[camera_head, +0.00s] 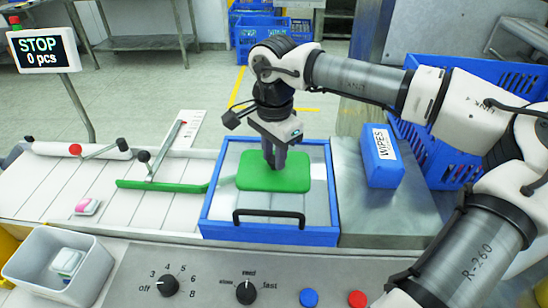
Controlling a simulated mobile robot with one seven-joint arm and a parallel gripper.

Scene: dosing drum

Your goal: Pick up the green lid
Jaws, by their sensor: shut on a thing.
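The green lid (288,178) is a flat rounded rectangle. It is over the blue-framed tray with a clear panel (225,206), which has a black handle at its front. My gripper (273,164) points down at the lid's middle, with its fingers together and shut on the lid's grip part. The fingers hide most of that grip. I cannot tell whether the lid touches the panel beneath it or is raised a little.
A blue WIPES box (381,156) stands to the right on the steel top. A blue crate (435,150) is behind it. A green bar (162,186) lies across the left belt. A grey bin (57,266) and a knob panel (220,285) are in front. A STOP display (43,48) stands left.

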